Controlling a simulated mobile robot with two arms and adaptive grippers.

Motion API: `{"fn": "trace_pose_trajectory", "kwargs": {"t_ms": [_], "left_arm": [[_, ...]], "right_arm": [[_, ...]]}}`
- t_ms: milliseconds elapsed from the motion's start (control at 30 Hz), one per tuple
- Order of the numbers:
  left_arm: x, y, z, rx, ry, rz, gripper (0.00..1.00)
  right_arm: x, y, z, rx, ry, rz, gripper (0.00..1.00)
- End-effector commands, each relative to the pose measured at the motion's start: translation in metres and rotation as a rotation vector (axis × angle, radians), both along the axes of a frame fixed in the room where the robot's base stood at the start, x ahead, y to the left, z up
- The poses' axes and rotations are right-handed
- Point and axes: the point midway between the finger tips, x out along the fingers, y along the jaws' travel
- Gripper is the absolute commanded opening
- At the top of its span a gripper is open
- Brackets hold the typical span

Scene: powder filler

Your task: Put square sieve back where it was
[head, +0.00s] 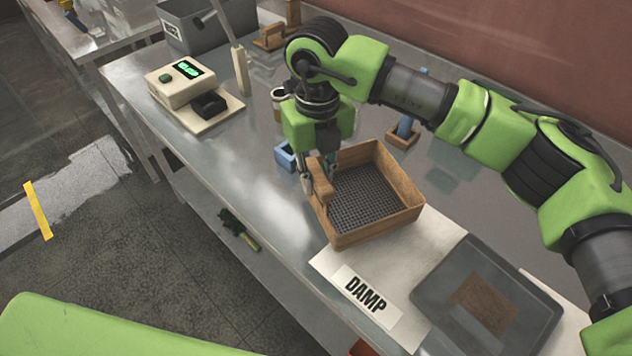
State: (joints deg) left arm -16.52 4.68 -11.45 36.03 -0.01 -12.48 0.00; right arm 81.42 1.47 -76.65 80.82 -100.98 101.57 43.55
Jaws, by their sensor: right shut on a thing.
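The square sieve (365,200) has a wooden frame and a dark mesh floor. It is over the metal table, just behind the sheet marked DAMP. My right gripper (320,188) points down at the sieve's left side, with its fingers around the wooden block there. It is shut on the sieve. I cannot tell whether the sieve touches the table. My left gripper is not in view; only a green part of mine shows at the bottom left.
A white sheet with a DAMP label (366,291) and a grey tray of brown powder (528,314) lie at the front right. A scale-like device (180,82), a grey bin (190,30) and a small blue block (284,155) stand farther back.

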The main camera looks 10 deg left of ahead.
Motion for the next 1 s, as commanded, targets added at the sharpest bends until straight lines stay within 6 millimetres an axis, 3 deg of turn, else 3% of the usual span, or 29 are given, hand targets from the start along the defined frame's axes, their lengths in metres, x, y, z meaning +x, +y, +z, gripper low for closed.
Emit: {"fn": "trace_pose_trajectory", "kwargs": {"t_ms": [200,500,533,567,1000], "left_arm": [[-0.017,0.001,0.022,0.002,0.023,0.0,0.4],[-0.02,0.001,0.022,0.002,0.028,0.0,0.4],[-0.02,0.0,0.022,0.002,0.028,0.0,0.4],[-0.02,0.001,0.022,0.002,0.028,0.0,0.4],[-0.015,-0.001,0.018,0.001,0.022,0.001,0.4]], "right_arm": [[0.002,0.004,-0.026,-0.001,0.004,0.001,0.0],[0.003,0.004,-0.036,0.001,-0.001,0.001,0.0],[0.003,0.004,-0.037,0.001,0.001,0.001,0.26],[0.003,0.004,-0.037,0.001,0.001,0.001,0.34],[0.004,0.004,-0.031,0.001,-0.001,0.001,0.35]]}}
